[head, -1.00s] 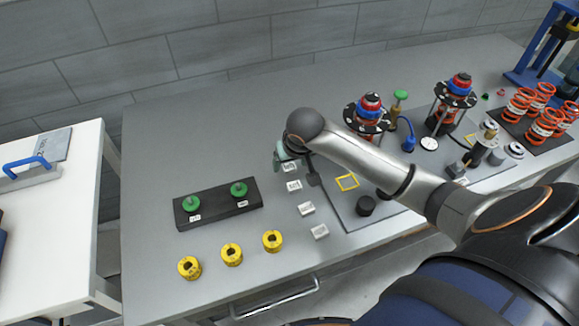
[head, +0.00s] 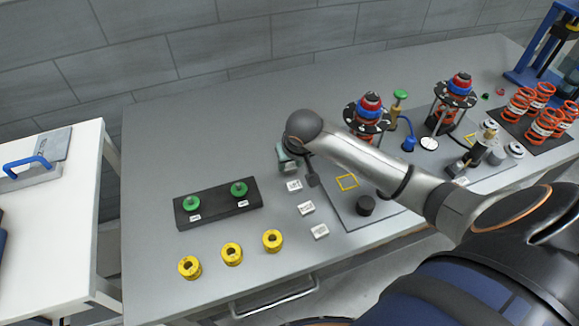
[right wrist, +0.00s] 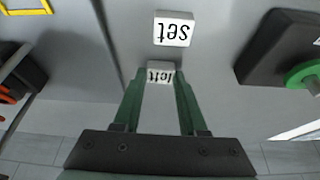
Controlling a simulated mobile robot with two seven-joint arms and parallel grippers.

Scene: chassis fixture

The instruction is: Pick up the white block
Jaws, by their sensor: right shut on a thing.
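My right gripper (head: 288,164) is over the back of the row of white blocks in the head view. In the right wrist view its green fingers (right wrist: 160,85) are shut on a small white block (right wrist: 161,72) labelled "left". I cannot make this block out in the head view, where the gripper covers it. In the head view white blocks lie in a row on the grey table: one near the gripper (head: 294,185), a middle one (head: 306,208) and a front one (head: 320,231). My left gripper is not in view.
A black base (head: 218,205) with two green knobs lies left of the blocks, with yellow rings (head: 232,254) in front. The table's back left is clear.

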